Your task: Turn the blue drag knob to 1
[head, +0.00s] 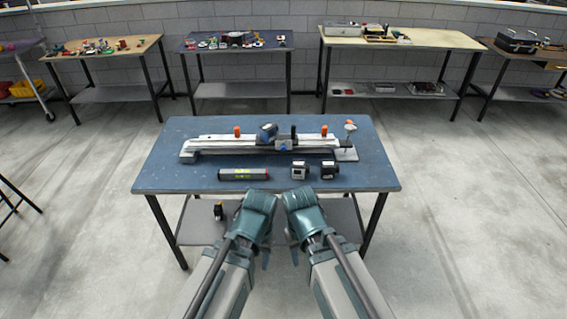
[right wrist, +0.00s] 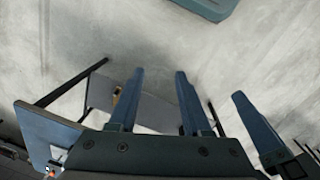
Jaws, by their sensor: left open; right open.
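A long silver slider rail (head: 220,149) lies across the blue table (head: 165,172). A dark blue-grey round part (head: 268,132) and a small bright blue part (head: 285,144) sit near its middle. I cannot tell which is the blue drag knob, and its markings are too small to read. My left gripper (head: 265,258) and right gripper (head: 294,257) hang side by side at the table's front edge, pointing down, apart from the rail. In the right wrist view, the right gripper (right wrist: 160,72) is open and empty, its two fingers spread. The left gripper's jaws are mostly hidden.
A dark cylinder with green lettering (head: 243,174) and two small dark boxes (head: 299,170) (head: 329,170) lie in front of the rail. Orange knobs (head: 237,131) (head: 324,130) stand on it. Other tables with clutter line the back wall.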

